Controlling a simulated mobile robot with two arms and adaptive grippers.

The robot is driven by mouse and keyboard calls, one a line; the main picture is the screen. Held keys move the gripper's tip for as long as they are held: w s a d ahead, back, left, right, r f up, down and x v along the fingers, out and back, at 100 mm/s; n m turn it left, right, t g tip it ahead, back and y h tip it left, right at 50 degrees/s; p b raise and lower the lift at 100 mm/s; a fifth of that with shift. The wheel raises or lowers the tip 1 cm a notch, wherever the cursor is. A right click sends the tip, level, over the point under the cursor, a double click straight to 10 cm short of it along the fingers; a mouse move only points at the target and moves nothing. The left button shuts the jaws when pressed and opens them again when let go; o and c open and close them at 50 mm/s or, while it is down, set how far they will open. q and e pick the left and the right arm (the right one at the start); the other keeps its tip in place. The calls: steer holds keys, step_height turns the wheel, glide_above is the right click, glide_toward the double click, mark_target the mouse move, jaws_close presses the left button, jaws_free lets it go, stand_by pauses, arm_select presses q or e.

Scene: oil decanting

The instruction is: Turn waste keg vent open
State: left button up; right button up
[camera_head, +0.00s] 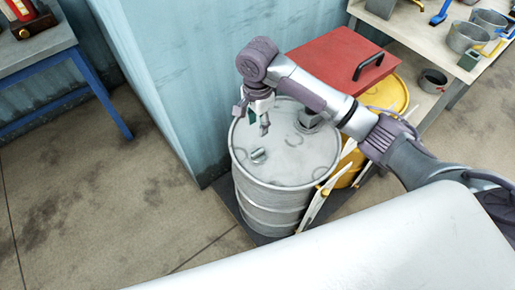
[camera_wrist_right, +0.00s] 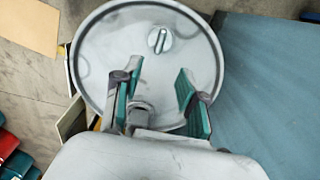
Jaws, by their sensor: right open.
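The waste keg (camera_head: 275,205) is a grey metal drum with a pale round lid, standing upright. A small round knob with a raised bar (camera_head: 258,155), apparently the vent, sits on the lid near its front left. It also shows in the right wrist view (camera_wrist_right: 158,40), beyond the fingertips. My right gripper (camera_head: 255,120) hangs over the lid, behind the knob and apart from it. Its green-padded fingers (camera_wrist_right: 158,85) are spread and empty. A second round fitting (camera_wrist_right: 140,112) shows low between the fingers. My left gripper is not in view.
A yellow drum (camera_head: 388,95) with a red box-like lid (camera_head: 335,58) stands close behind and right of the keg. A blue-grey wall (camera_head: 170,80) rises to its left. A workbench with buckets (camera_head: 465,38) is at the back right. The front left floor is clear.

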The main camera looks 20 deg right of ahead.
mark_target(258, 151)
step_height(258, 151, down, 13)
steer(key=shift+f, duration=0.2)
stand_by(0.3)
jaws_close()
